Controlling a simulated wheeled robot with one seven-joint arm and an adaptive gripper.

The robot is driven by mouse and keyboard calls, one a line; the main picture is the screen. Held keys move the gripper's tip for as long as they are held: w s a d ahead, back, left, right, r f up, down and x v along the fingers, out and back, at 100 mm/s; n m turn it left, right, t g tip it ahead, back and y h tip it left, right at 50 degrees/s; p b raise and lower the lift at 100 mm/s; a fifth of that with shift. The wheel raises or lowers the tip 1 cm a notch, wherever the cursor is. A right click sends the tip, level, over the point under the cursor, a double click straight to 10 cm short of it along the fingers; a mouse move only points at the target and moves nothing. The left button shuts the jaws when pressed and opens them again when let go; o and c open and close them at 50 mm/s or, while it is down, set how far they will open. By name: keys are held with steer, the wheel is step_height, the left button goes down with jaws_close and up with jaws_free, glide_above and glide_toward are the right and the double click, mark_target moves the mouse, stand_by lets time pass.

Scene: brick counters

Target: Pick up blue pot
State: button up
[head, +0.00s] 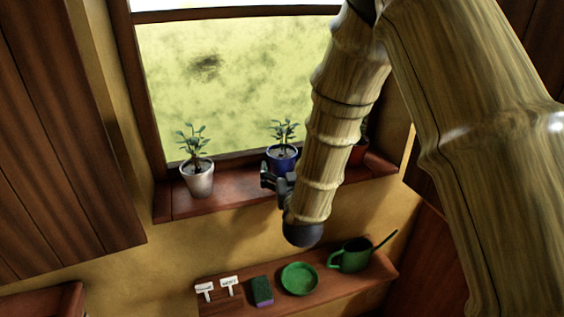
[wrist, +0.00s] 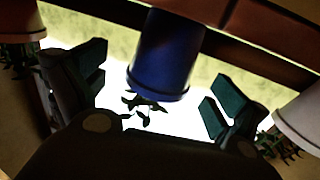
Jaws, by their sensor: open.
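The blue pot (head: 282,163) holds a small leafy plant and stands upright on the window sill. In the wrist view, which is upside down, the blue pot (wrist: 165,55) sits ahead of the gap between my fingers. My gripper (head: 273,178) is in front of the pot in the head view and covers part of its lower side. In the wrist view my gripper (wrist: 158,90) has its two fingers wide apart, with nothing held between them. I cannot tell the exact distance from fingertips to pot.
A white potted plant (head: 198,181) stands left on the sill (head: 232,190). A red pot (head: 357,154) stands right, partly behind my arm. The lower shelf (head: 340,285) holds plant labels (head: 228,284), a sponge (head: 262,290), a green dish (head: 299,278) and a watering can (head: 351,255).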

mark_target(282, 157)
steer(key=w+p, duration=0.1)
steer(key=w, duration=0.1)
steer(key=w+a+p, duration=0.1)
steer(key=w, duration=0.1)
steer(key=shift+w+r, duration=0.15)
steer(key=shift+w, duration=0.4)
steer(key=c, duration=1.6)
steer(key=shift+o, duration=0.2)
